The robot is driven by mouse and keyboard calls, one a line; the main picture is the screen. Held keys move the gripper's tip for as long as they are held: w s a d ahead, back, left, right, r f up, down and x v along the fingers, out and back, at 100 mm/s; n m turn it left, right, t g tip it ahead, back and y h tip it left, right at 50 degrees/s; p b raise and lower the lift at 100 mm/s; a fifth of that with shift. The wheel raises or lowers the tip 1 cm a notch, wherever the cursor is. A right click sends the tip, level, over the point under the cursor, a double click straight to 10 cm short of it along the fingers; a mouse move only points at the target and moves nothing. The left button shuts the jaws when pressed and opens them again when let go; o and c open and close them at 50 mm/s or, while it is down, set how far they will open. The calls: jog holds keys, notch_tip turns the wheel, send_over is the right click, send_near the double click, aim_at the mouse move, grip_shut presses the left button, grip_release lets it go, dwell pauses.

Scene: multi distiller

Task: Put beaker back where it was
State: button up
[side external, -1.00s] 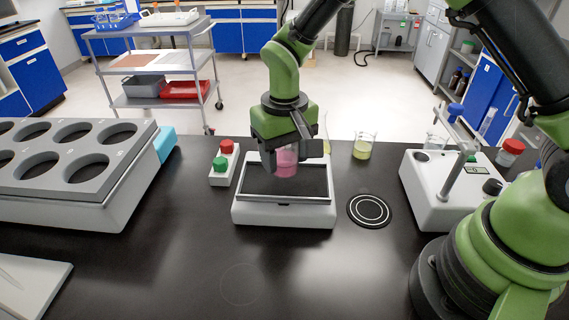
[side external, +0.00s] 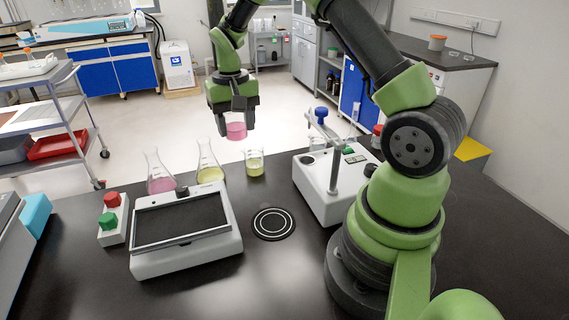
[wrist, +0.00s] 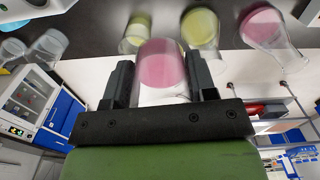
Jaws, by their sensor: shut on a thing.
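My gripper (side external: 237,116) is shut on a small clear beaker with pink liquid (side external: 236,131) and holds it up in the air, roughly upright. In the side view it hangs beyond the yellow-green beaker (side external: 254,164), near the far edge of the black bench. In the wrist view the pink beaker (wrist: 162,66) sits between the two dark fingers. The yellow-green beaker also shows in the wrist view (wrist: 137,30), with a yellow flask (wrist: 200,28) and a pink flask (wrist: 263,25) to its right.
A white device with a black top (side external: 150,262) stands front left, beside a holder with red and green caps (side external: 112,212). A ringed black disc (side external: 273,223) lies right of it. A white stand device (side external: 312,190) is further right. Bare bench lies in front.

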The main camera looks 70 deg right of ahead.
jog(key=s+d+f+m, duration=0.35)
jog(key=s+d, duration=0.25)
jog(key=d, duration=0.6)
send_over(286, 163)
notch_tip(286, 163, down, 5)
jog(key=shift+s+a, duration=0.1)
jog(key=shift+f, duration=2.15)
jog(key=o, duration=1)
jog(key=shift+f, duration=0.15)
